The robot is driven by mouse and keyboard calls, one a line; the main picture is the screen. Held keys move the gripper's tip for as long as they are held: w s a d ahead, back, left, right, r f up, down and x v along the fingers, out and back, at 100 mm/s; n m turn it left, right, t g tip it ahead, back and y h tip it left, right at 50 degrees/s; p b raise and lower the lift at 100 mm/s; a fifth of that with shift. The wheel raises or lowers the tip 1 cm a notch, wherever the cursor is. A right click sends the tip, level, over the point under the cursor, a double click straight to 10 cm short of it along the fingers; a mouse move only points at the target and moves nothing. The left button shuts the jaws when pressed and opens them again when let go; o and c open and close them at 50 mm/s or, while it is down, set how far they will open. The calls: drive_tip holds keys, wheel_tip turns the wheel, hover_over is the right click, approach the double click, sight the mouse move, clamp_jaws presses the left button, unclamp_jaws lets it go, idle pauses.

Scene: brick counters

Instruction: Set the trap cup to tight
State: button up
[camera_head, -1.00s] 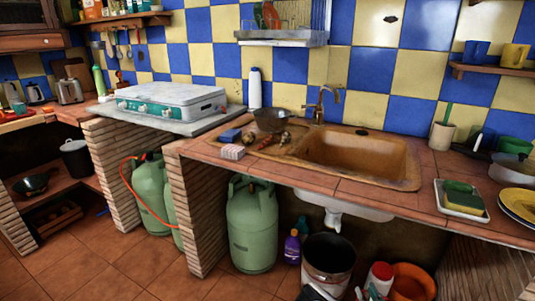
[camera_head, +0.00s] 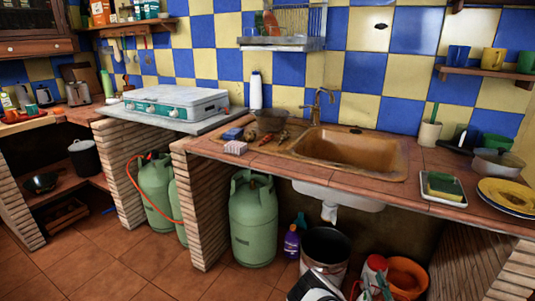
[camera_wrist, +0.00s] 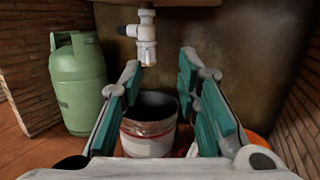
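The trap cup (camera_wrist: 147,54) is the white lower end of the drain under the sink. It hangs upright in the upper middle of the wrist view, and looks small in the head view (camera_head: 329,214). My gripper (camera_wrist: 160,75) is open, with its two teal-padded fingers spread and nothing between them. The trap cup appears between and beyond the fingertips, apart from them. A side pipe (camera_wrist: 126,30) leaves the drain above the cup. I cannot tell how tight the cup is.
A bucket (camera_wrist: 150,138) stands on the floor below the drain. A green gas cylinder (camera_wrist: 77,85) stands at left beside the brick pillar (camera_wrist: 25,60). An orange bucket (camera_head: 409,274) and a purple bottle (camera_head: 292,243) are also below the counter. The sink (camera_head: 350,150) is overhead.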

drive_tip(key=d+r+m+h, duration=0.2)
drive_tip(key=r+m+h, duration=0.1)
drive_tip(key=r+h, duration=0.2)
drive_tip(key=d+r+m+g+h, duration=0.1)
drive_tip(key=d+r+m+h, duration=0.2)
drive_tip(key=r+h, duration=0.3)
drive_tip(key=d+r+m+h, duration=0.3)
drive_tip(key=r+m+h, duration=0.2)
drive_tip(key=r, duration=0.7)
drive_tip(key=shift+w+g, duration=0.4)
drive_tip(key=s+d+r+m+g, duration=0.3)
drive_tip(key=s+r+m+g, duration=1.5)
drive_tip(key=s+m+g, duration=0.55)
drive_tip(key=s+a+m+t+y, duration=0.1)
drive_tip(key=s+a+t+y, duration=0.2)
drive_tip(key=s+a+y, duration=0.8)
drive_tip(key=s+a+m+t+y, duration=0.1)
drive_tip(key=s+a+t+y, duration=0.5)
drive_tip(key=a, duration=0.9)
drive_tip(key=w+p+v, duration=0.2)
drive_tip(key=p+v, duration=0.5)
drive_tip(key=v, duration=0.1)
drive_tip(key=w+a+r+p+v, duration=0.1)
drive_tip(key=p+v, duration=0.7)
drive_tip(key=v, duration=0.1)
drive_tip(key=shift+w+a+r+t+h, duration=0.2)
drive_tip(key=shift+w+r+t+h, duration=0.05)
drive_tip(key=shift+w+t+h, duration=0.1)
